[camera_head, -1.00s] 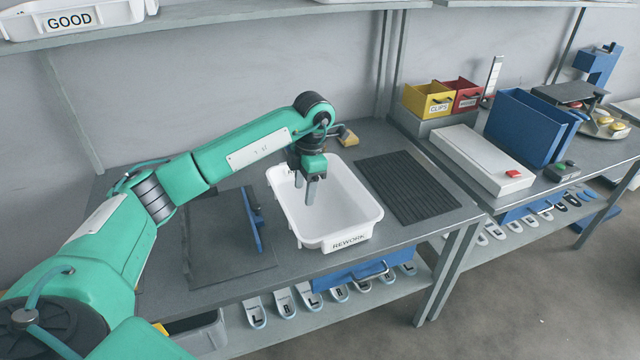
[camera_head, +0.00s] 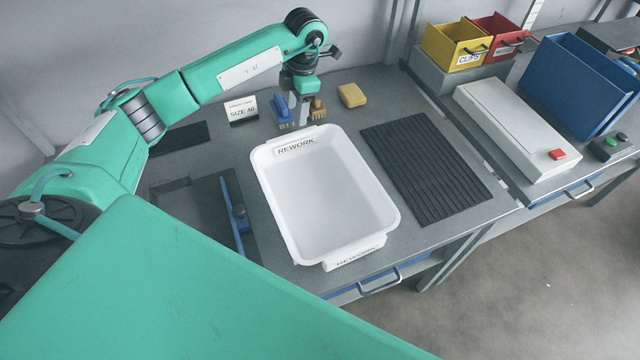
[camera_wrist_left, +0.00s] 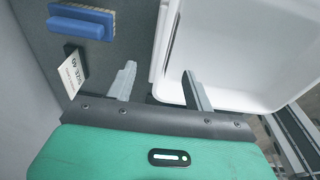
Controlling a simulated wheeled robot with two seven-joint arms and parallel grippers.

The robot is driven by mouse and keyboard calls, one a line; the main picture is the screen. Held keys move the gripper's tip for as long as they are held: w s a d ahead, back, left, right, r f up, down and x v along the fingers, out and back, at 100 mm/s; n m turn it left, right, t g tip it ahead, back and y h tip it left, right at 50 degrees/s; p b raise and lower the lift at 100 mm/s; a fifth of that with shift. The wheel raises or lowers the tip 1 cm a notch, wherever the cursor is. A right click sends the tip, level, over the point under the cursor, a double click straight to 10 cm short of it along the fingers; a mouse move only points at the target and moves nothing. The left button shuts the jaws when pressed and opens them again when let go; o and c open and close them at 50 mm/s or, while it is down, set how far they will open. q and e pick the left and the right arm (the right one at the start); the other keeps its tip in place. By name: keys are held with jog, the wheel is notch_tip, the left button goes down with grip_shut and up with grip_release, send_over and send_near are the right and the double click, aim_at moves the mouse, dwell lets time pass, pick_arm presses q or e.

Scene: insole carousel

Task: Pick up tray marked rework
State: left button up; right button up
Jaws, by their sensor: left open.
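The white tray marked REWORK (camera_head: 325,190) sits on the grey bench in the middle of the head view, empty, with labels on its far and near ends. My left gripper (camera_head: 304,110) is open and empty at the tray's far end, pointing down. In the left wrist view its two fingers (camera_wrist_left: 158,74) stand apart; the tray's white rim (camera_wrist_left: 160,45) shows between them, one finger on the outer side and one over the inside. I cannot tell how far the fingertips are above the rim. My right gripper is not in view.
A dark fixture with a blue lever (camera_head: 235,205) stands left.

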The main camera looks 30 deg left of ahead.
aim_at(295, 135)
pick_arm(q)
jog(key=f, duration=0.4)
jog(key=shift+s+a+f+p, duration=0.15)
jog(key=shift+s+a+p, duration=0.05)
jog(key=shift+a+p, duration=0.1)
jog(key=shift+f, duration=0.25)
jog(key=shift+s+d+f+p, duration=0.1)
jog(key=shift+s+f+p, duration=0.15)
jog(key=shift+f+p, duration=0.25)
jog(key=f, duration=0.1)
jog(key=f+p, duration=0.1)
jog(key=f, duration=0.1)
jog(key=shift+s+f, duration=0.2)
jog(key=shift+f, duration=0.4)
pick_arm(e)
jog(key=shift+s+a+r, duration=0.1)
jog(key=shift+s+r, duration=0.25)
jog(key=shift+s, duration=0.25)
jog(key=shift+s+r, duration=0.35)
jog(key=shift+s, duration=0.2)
pick_arm(q)
jog(key=shift+c, duration=0.4)
grip_shut()
